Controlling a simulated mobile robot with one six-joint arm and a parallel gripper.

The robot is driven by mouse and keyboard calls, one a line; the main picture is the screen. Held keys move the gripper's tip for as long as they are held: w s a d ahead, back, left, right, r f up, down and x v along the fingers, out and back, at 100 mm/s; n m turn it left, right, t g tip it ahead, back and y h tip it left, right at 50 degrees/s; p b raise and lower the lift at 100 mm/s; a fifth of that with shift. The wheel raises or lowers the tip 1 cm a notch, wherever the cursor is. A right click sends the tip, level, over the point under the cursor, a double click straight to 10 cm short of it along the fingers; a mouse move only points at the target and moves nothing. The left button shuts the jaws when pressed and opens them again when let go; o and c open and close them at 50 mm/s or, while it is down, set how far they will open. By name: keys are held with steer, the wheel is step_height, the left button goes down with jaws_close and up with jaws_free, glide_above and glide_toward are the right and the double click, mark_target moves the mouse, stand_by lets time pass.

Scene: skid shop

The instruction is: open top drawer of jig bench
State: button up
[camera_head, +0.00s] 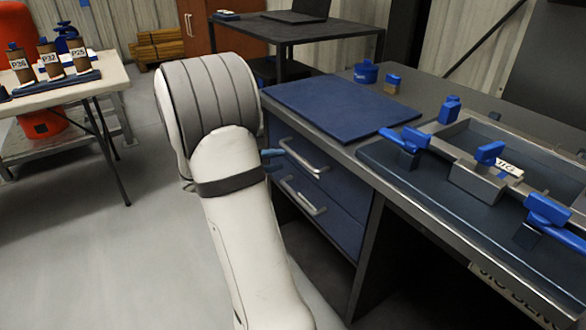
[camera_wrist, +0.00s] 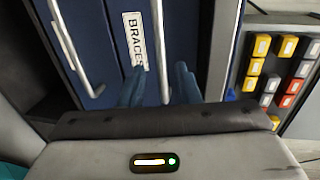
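The jig bench (camera_head: 345,140) stands at centre right, with two blue drawer fronts under its top. The upper drawer has a silver bar handle (camera_head: 303,157); a lower bar handle (camera_head: 303,197) sits below it. My gripper (camera_head: 272,154) is close to the left end of the upper handle, partly hidden by my white arm. In the wrist view my gripper (camera_wrist: 161,82) is open, its two bluish fingers apart. One bar handle (camera_wrist: 158,45) runs between them in the picture; contact cannot be told. The drawers appear shut.
A blue mat (camera_head: 340,105) and a fixture tray with blue clamps (camera_head: 490,152) lie on the bench top. A table with labelled parts (camera_head: 110,76) stands at left, and a dark table with a laptop (camera_head: 310,32) behind. Clear floor (camera_head: 130,240) is at left.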

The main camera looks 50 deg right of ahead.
mark_target(297, 154)
steer(key=b+x, duration=0.2)
steer(key=x, duration=0.5)
steer(key=shift+d+b, duration=0.2)
steer(key=shift+b, duration=0.2)
jaws_close()
